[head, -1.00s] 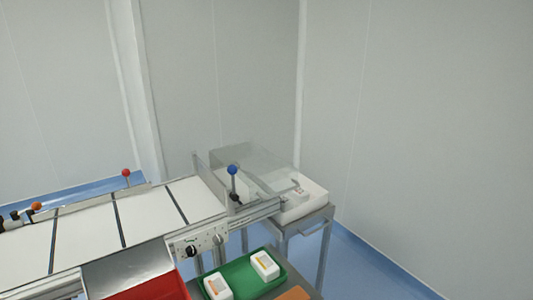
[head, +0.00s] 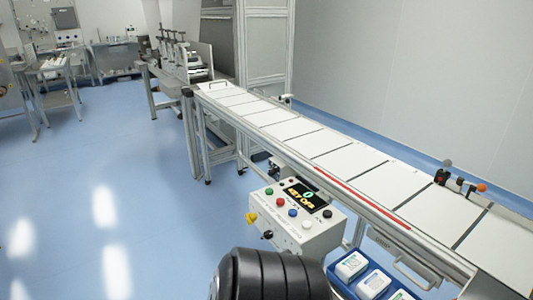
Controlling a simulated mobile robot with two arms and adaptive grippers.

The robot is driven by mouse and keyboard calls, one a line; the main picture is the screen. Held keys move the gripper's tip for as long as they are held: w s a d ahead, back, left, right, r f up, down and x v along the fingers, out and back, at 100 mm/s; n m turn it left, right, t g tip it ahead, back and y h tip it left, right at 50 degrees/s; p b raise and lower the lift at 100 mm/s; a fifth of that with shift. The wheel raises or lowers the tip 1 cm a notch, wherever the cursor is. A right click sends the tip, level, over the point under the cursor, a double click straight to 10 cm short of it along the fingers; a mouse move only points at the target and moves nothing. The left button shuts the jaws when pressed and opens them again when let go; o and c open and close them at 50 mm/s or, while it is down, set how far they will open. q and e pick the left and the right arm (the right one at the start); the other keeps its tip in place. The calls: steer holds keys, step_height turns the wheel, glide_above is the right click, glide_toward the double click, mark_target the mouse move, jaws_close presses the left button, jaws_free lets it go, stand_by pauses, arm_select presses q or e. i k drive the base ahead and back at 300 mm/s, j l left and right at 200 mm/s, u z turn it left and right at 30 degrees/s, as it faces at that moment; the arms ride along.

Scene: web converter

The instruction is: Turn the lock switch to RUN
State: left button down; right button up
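A light grey control box (head: 296,226) is mounted at the near side of the conveyor in the head view. Its display (head: 306,196) shows a green 0 above yellow text that looks like "KEY OFF". Coloured buttons sit around the display. A yellow part (head: 252,218) sticks out at the box's left, and a small black switch (head: 267,235) is on its front face. I cannot tell which of these is the lock switch, and no RUN marking is readable. Neither gripper shows; a black ribbed part of mine fills the bottom centre, just below the box.
A conveyor (head: 320,145) with white panels runs diagonally from back centre to lower right. A blue tray (head: 340,287) with white packs stands right of the box. Blue floor on the left is open; workbenches and machines stand farther back.

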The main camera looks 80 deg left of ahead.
mark_target(251, 218)
steer(key=u, duration=2.4)
